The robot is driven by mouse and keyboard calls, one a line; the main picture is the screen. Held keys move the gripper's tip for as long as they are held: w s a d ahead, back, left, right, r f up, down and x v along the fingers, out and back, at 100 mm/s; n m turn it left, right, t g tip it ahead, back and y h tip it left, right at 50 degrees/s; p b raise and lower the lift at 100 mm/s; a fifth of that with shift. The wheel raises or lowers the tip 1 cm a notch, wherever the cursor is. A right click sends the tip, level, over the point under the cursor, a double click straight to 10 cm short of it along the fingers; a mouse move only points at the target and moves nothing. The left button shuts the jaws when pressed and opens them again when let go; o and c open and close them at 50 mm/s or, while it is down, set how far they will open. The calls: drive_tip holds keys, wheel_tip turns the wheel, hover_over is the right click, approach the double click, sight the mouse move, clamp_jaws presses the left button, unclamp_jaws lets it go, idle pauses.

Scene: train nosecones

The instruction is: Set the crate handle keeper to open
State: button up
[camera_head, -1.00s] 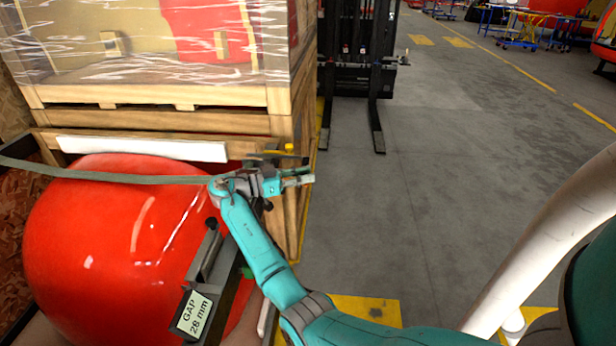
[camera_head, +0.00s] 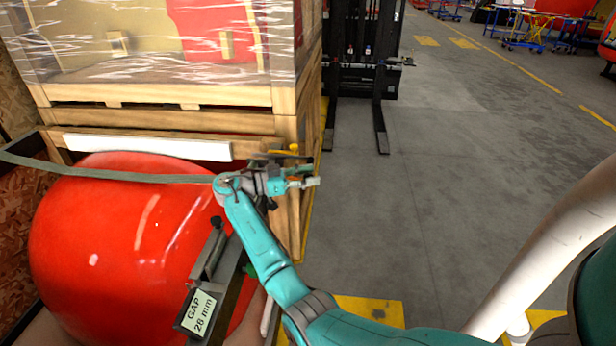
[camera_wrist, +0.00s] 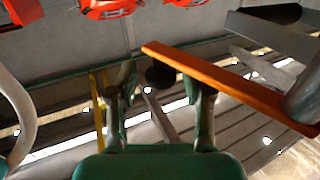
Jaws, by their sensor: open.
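My gripper (camera_head: 303,184) is at the right end of the red nosecone (camera_head: 125,240), near the front corner of the wooden crate (camera_head: 160,122). A small yellow-topped part (camera_head: 293,148) and a dark flat bar show just behind it; I cannot tell for sure which part is the keeper. In the wrist view my gripper (camera_wrist: 160,85) is open, with its two fingers apart. A long orange bar (camera_wrist: 225,83) runs slantwise at the right finger and passes across it. A dark round end shows between the fingertips. I cannot tell whether any finger touches the bar.
A grey-green strap (camera_head: 110,177) crosses above the nosecone. A gauge labelled "GAP 28 mm" (camera_head: 199,312) sits on a dark metal bracket below my arm. A forklift (camera_head: 362,75) stands behind, its forks on the floor. The grey floor (camera_head: 440,200) on the right is clear.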

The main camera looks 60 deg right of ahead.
wheel_tip(320, 180, up, 10)
drive_tip(key=shift+f, duration=0.15)
idle(0.3)
idle(0.5)
